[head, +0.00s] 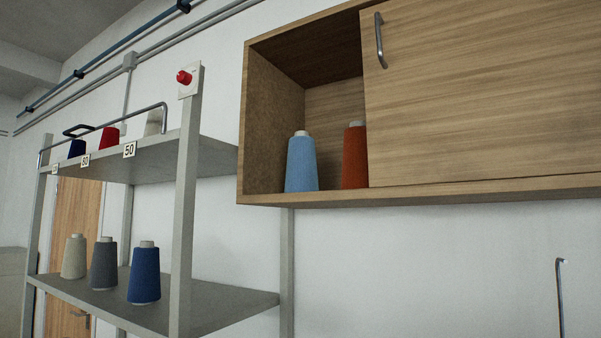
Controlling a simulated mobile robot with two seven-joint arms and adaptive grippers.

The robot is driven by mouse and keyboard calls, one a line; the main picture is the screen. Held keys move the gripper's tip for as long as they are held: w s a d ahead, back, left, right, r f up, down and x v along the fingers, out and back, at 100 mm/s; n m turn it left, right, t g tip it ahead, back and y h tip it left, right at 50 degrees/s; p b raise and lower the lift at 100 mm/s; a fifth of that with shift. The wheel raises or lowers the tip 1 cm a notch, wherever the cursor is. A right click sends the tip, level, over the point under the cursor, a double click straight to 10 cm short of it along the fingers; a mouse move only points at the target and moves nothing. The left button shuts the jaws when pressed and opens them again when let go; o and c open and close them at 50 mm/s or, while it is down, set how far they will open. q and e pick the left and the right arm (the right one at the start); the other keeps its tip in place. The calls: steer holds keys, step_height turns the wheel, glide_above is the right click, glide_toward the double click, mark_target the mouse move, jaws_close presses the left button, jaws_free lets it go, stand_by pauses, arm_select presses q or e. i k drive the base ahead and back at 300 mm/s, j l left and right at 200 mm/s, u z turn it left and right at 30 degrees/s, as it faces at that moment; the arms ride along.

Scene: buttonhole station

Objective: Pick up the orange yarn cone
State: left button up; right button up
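An orange-red yarn cone (355,157) stands upright inside the wooden wall cabinet (420,196). The cabinet's sliding door (480,90) hides the cone's right side. A light blue yarn cone (301,165) stands upright to its left, with a small gap between them. The left part of the cabinet is open. Neither of my grippers shows in the head view.
A grey metal rack (187,200) stands left of the cabinet. Its lower shelf holds a cream cone (74,257), a grey cone (104,264) and a dark blue cone (145,273). The upper shelf has a rail, number labels and more cones. A metal handle (380,41) sticks out from the door.

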mark_target(354, 167)
steer(key=i+j+z, duration=0.25)
steer(key=i+z, duration=0.25)
steer(key=k+j+z, duration=0.15)
steer(key=z, duration=0.35)
steer(key=k+z, duration=0.3)
steer(key=z, duration=0.2)
